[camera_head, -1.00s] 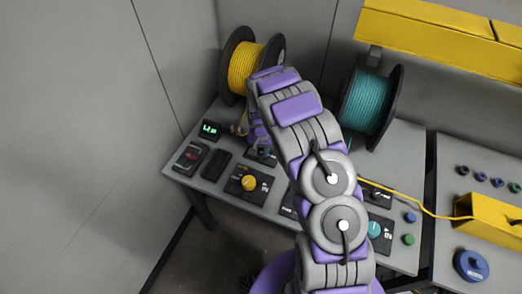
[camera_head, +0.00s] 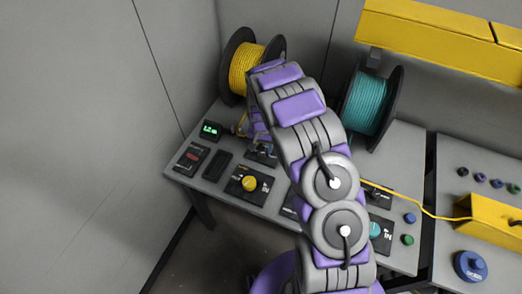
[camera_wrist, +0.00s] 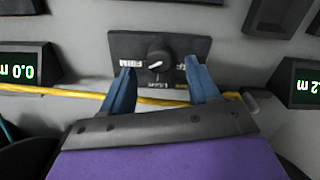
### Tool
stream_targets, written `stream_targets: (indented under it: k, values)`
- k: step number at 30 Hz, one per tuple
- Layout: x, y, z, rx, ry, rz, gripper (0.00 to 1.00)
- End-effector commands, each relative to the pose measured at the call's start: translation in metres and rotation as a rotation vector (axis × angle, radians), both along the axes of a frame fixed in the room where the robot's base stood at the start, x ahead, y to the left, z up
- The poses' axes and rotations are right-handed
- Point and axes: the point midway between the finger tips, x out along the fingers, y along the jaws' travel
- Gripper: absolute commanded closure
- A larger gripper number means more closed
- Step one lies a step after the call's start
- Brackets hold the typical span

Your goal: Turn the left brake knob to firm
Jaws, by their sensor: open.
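The brake knob (camera_wrist: 158,56) is a small black dial with a white mark, on a dark plate (camera_wrist: 120,44) in the wrist view. The plate's lettering is upside down; FIRM seems to be at the picture's left and LIGHT below the knob. The white mark shows at the knob's lower side, near LIGHT. My gripper (camera_wrist: 160,70) is open, one blue finger on each side of the knob, with gaps visible. In the head view my arm hides the knob, and only part of its plate (camera_head: 262,154) shows.
A yellow fibre (camera_wrist: 75,93) runs across below the plate, behind the fingers. Green displays (camera_wrist: 18,73) (camera_wrist: 301,86) stand at both sides. In the head view, a yellow reel (camera_head: 244,68), a teal reel (camera_head: 368,103) and a yellow knob (camera_head: 250,183) are near my arm.

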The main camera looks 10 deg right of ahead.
Motion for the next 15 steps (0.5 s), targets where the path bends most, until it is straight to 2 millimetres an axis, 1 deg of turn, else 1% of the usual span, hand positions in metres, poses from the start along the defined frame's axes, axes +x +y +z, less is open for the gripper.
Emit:
stream_targets:
  k: [1,9,15]
  values:
    - [0.002,0.0,0.015,0.0,-0.006,0.0,0.39]
    - [0.003,0.0,0.076,0.0,-0.008,-0.001,0.39]
    - [0.002,0.0,0.113,0.0,-0.003,-0.001,0.39]
